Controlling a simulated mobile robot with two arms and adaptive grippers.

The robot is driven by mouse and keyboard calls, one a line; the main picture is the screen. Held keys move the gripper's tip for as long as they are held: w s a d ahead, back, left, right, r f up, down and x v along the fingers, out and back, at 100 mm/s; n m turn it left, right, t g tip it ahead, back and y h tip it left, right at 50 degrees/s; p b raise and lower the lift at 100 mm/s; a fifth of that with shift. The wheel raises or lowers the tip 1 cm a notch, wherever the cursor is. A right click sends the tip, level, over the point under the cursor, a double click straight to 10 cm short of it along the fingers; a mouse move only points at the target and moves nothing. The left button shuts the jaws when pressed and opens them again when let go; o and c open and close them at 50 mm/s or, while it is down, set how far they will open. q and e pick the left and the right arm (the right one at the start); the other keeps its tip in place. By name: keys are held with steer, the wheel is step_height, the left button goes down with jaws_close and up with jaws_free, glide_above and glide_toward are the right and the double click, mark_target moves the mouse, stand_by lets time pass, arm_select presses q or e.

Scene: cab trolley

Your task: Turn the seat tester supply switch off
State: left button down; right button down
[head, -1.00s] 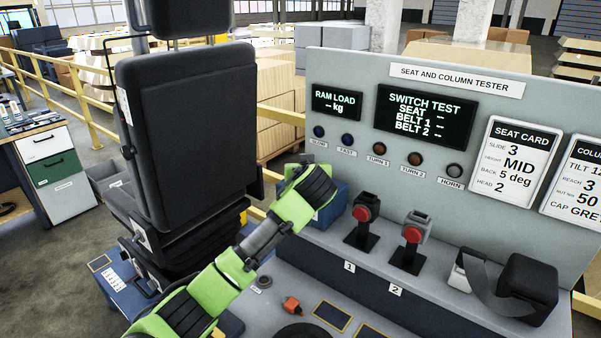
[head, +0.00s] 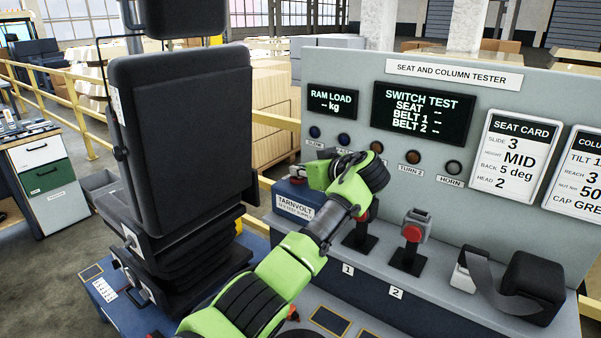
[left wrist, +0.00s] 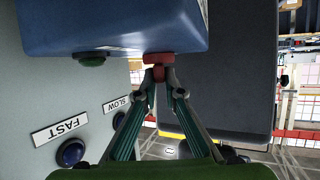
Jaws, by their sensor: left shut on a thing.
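The seat tester supply is a blue box labelled TARNVOLT (head: 294,207) at the left end of the tester's ledge; it also shows in the left wrist view (left wrist: 110,25). A red switch part (left wrist: 158,58) sits at the box's edge in the left wrist view, and a bit of red (head: 296,181) shows on the box in the head view. My left gripper (left wrist: 158,75) is shut on this red switch, its two fingertips together. The switch's position, on or off, cannot be told. A green button or lamp (left wrist: 92,60) sits on the same box face. My right gripper is out of view.
The tester panel (head: 560,100) stands behind the box, with SLOW and FAST buttons close to my left gripper. Two red-buttoned buckle stalks (head: 412,235) and a black belt unit (head: 530,285) stand on the ledge. A black seat (head: 180,130) is at the left.

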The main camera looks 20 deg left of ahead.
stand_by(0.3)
arm_select(q)
steer(key=c, duration=2.1)
jaws_free()
steer(key=shift+c, duration=0.2)
steer(key=v, duration=1.2)
steer(key=shift+w, duration=0.1)
